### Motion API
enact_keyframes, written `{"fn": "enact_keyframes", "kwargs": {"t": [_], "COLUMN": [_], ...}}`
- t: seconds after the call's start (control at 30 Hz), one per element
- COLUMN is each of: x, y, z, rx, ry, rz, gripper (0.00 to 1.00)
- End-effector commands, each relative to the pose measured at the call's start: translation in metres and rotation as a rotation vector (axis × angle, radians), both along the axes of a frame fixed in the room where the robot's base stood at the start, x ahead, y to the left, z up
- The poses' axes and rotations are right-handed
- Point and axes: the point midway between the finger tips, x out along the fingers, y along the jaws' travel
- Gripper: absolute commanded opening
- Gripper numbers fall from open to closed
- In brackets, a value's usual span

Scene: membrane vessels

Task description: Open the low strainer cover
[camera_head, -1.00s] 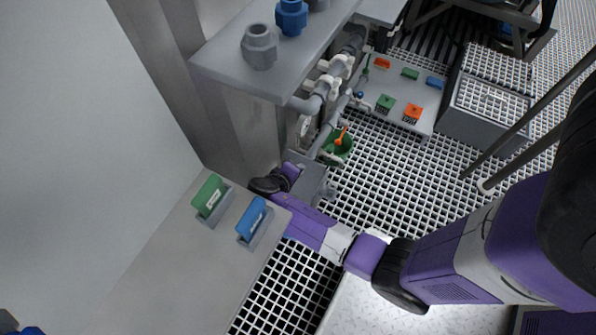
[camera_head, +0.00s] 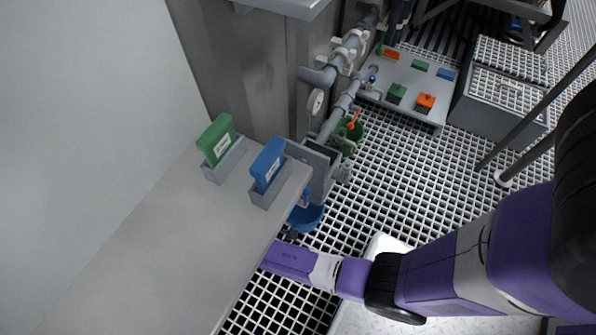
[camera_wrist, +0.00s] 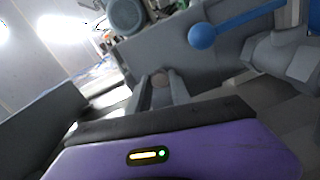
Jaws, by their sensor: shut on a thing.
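In the wrist view my gripper (camera_wrist: 160,88) has its two grey fingers around a small brownish round piece (camera_wrist: 160,77), in front of a grey wall. I cannot tell for sure whether this piece belongs to the strainer cover. A blue lever with a ball end (camera_wrist: 202,37) lies just above and to the right of the fingers. In the head view my purple forearm reaches low beside the bench, and the bench edge hides my gripper. A grey box (camera_head: 318,180) with a dark open top stands beyond the bench edge, with a blue rounded thing (camera_head: 308,218) below it.
The grey bench (camera_head: 170,245) carries a green block (camera_head: 216,139) and a blue block (camera_head: 267,164) in grey holders. Grey pipes with a gauge (camera_head: 315,102) run behind the box. A green container (camera_head: 352,130) stands on the grating (camera_head: 420,180), which is mostly clear.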

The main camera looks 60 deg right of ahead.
Motion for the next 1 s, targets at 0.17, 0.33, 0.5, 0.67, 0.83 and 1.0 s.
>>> {"fn": "enact_keyframes", "kwargs": {"t": [0.17, 0.33, 0.5, 0.67, 0.83, 1.0], "x": [0.0006, 0.0003, 0.0002, 0.0001, -0.0001, -0.0001], "y": [0.0026, 0.0029, 0.0029, 0.0028, 0.0026, 0.0041], "z": [-0.0026, -0.002, -0.002, -0.002, -0.0019, -0.0015], "rx": [-0.022, -0.026, -0.025, -0.025, -0.026, -0.026], "ry": [0.001, 0.001, 0.001, 0.001, 0.001, 0.001], "rz": [0.002, 0.001, 0.001, 0.001, 0.0, 0.0], "gripper": [0.0, 0.0, 0.0, 0.46, 0.47, 0.47]}}
